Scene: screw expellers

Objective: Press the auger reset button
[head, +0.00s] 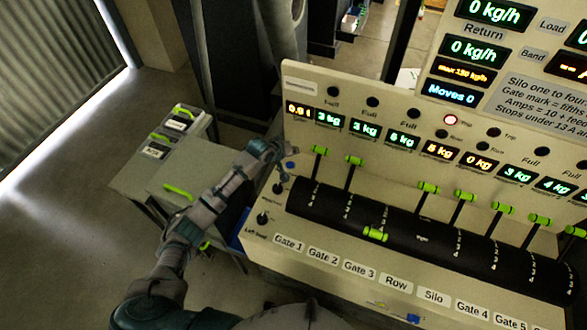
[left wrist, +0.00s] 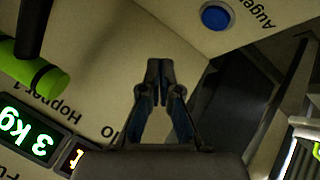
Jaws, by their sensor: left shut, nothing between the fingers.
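The auger reset button is a round blue button (left wrist: 216,16) on the cream panel, beside lettering that begins "Auge", in the left wrist view. It also shows as a small blue spot (head: 291,165) at the left end of the panel in the head view. My left gripper (head: 282,148) is shut and empty close to the button. In the left wrist view its closed fingertips (left wrist: 159,66) point toward the panel, apart from the button in the picture. Whether they touch the panel is unclear. My right gripper is in neither view.
Green-tipped levers (head: 354,160) rise from a black slotted drum (head: 400,231) to the right. Small black knobs (head: 263,218) stand below the button. A grey cabinet (head: 150,185) with green handles stands at left.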

